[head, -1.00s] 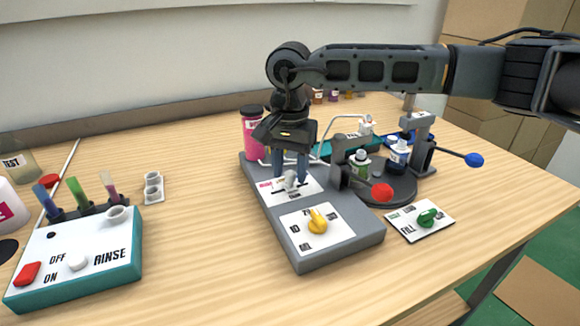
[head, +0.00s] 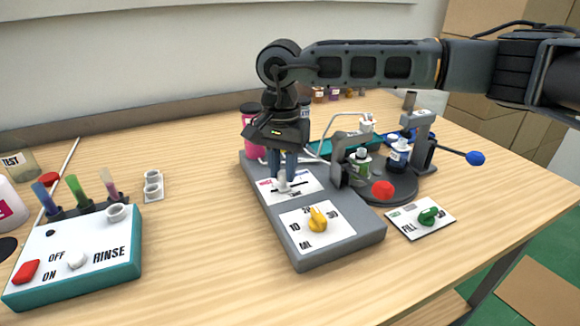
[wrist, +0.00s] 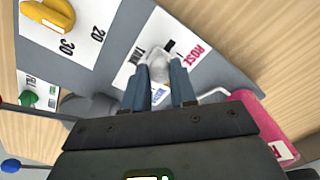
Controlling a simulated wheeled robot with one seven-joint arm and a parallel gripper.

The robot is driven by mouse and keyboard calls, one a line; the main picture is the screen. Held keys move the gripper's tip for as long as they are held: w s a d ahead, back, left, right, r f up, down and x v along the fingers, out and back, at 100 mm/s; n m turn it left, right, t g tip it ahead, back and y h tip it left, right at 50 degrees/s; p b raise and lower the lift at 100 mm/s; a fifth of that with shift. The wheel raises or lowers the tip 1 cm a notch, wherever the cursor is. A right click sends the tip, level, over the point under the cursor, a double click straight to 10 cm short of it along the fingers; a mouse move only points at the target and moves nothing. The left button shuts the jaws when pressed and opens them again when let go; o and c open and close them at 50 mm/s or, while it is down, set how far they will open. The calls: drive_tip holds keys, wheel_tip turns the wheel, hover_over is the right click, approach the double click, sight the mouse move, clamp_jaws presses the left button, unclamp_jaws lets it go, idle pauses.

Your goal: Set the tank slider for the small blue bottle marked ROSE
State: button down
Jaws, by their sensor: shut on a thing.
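The tank slider is a pale knob (head: 282,186) in a dark slot on a white plate (head: 310,187) on the grey control box. My gripper (head: 282,178) is shut on this knob from above; the knob also shows between the fingers in the wrist view (wrist: 158,70). The knob stands on the left part of the slot, near the pink ROSE label (wrist: 199,54). A short dark piece of slot shows between knob and label. A second, blue label (wrist: 158,96) is partly hidden by the fingers. A small dark blue bottle (head: 398,159) stands on the turntable; its label is unreadable.
A yellow dial (head: 317,219) sits nearer on the box. A green-filled bottle (head: 361,163), a red ball lever (head: 382,190) and a green FILL knob (head: 428,216) are to the right.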

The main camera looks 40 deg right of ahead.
sight(273, 192)
drive_tip(key=shift+w+a, duration=0.15)
drive_tip(key=shift+a, duration=0.4)
drive_tip(key=shift+w+a, duration=0.15)
drive_tip(key=shift+a, duration=0.4)
drive_tip(key=c, duration=0.9)
unclamp_jaws()
drive_tip(key=shift+r, duration=0.1)
wheel_tip(273, 192, up, 8)
drive_tip(key=shift+f+b, duration=0.2)
drive_tip(key=shift+b, duration=0.1)
